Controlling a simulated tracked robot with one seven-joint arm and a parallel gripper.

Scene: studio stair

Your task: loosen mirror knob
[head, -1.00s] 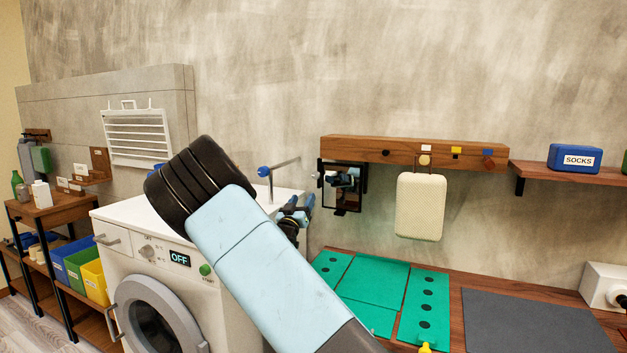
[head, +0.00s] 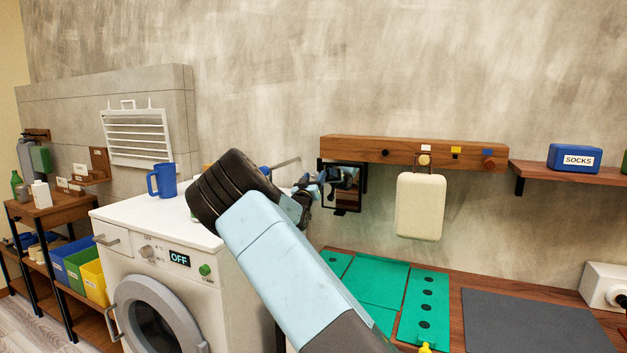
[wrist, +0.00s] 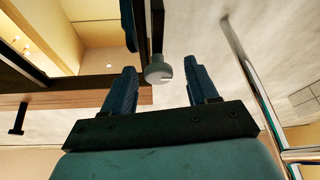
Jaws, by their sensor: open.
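The mirror (head: 346,186) hangs in a dark frame under the left end of the wooden wall rail. In the wrist view the mirror (wrist: 90,35) fills the upper left, its glass reflecting a bright room. A pale grey round knob (wrist: 158,73) with a light mark sits beside the frame's edge. My gripper (wrist: 160,66) is open, with one blue finger on each side of the knob and gaps to both. In the head view my gripper (head: 314,186) is at the mirror's left side and hides the knob.
A metal rod (head: 286,162) stands out from the wall just left of my gripper. The washing machine (head: 150,270) is below left, with a blue mug (head: 163,181) on top. A cream padded pouch (head: 420,206) hangs right of the mirror. Green mats (head: 372,279) lie on the counter below.

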